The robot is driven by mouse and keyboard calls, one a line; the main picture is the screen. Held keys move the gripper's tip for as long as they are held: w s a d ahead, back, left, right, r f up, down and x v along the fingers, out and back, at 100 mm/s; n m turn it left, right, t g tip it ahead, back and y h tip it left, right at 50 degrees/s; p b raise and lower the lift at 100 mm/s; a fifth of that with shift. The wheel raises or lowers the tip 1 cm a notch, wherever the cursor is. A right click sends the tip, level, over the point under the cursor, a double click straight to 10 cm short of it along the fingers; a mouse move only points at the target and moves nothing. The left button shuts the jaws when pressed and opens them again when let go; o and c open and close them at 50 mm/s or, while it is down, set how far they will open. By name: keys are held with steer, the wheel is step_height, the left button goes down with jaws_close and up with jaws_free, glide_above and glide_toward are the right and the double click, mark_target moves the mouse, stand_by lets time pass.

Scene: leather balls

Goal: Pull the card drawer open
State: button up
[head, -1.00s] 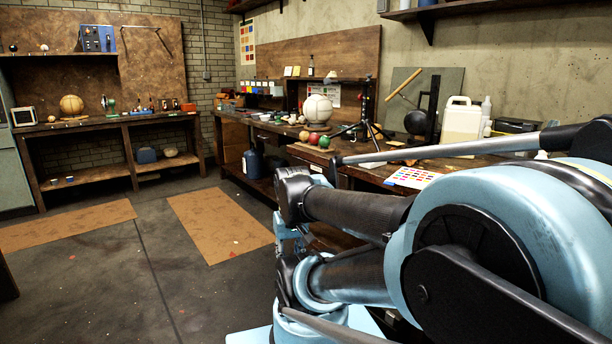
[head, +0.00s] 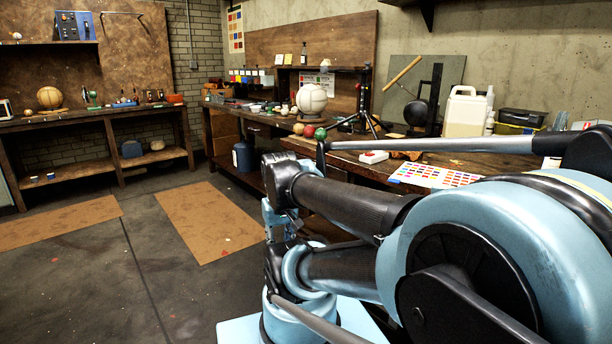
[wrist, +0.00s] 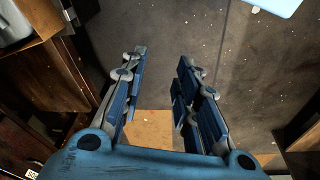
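My gripper (wrist: 162,62) is open and empty in the wrist view, its two blue-grey fingers spread above the dark floor and a brown mat. In the head view it is mostly hidden by my own arm. A drawer front (head: 259,130) shows under the long workbench top, left of my arm, and looks closed. I cannot tell whether it is the card drawer. Dark wooden bench parts (wrist: 45,75) lie to the left of my gripper in the wrist view, apart from the fingers. My arm hides the nearer bench front in the head view.
The workbench top (head: 350,160) holds red and green balls (head: 314,132), a white ball (head: 312,99), a tripod (head: 365,105), a colour chart (head: 432,176) and a jug (head: 464,112). A blue container (head: 243,157) stands below. Floor mats (head: 205,222) lie left, with open floor around them.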

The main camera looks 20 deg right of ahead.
steer(key=w+d+r+n+h, duration=0.15)
steer(key=w+d, duration=0.25)
steer(key=w, duration=0.4)
steer(key=w+d+r+h, duration=0.3)
steer(key=w, duration=0.5)
steer(key=w+d+r+h, duration=0.3)
steer(key=w+d, duration=0.1)
steer(key=w, duration=0.4)
steer(key=w+f+n+t+h, duration=0.1)
steer(key=w+f+t+h, duration=0.15)
steer(key=w, duration=0.85)
steer(key=w+f+n+t+h, duration=0.1)
steer(key=w+f+h, duration=0.25)
steer(key=w, duration=0.75)
steer(key=shift+h, duration=0.45)
steer(key=x, duration=1.8)
steer(key=shift+s+d+r, duration=0.1)
steer(key=shift+d+r, duration=0.05)
steer(key=shift+r, duration=0.15)
steer(key=shift+c, duration=0.3)
jaws_close()
